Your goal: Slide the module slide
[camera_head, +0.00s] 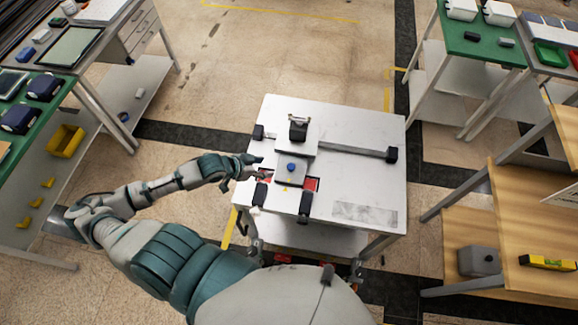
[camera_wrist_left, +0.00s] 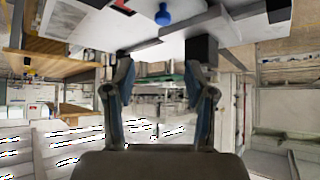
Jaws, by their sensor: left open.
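The module slide is a grey plate (camera_head: 289,175) with a blue knob (camera_head: 291,167), on the white table (camera_head: 365,185) in the head view. The plate sits between red patches (camera_head: 311,184), beside a crosswise rail (camera_head: 350,149). My left gripper (camera_head: 257,168) is open and empty, just left of the plate and apart from the knob. In the left wrist view, its two fingers (camera_wrist_left: 161,65) stand spread, and the blue knob (camera_wrist_left: 162,16) shows beyond them near the top edge. My right gripper is not in view.
A black-topped block (camera_head: 298,128) stands behind the knob. Black end blocks (camera_head: 392,154) cap the rail, and two black blocks (camera_head: 305,206) lie along the near side. Other benches stand left and right, with a wooden stepped bench (camera_head: 515,215) at right. The table's right part is mostly clear.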

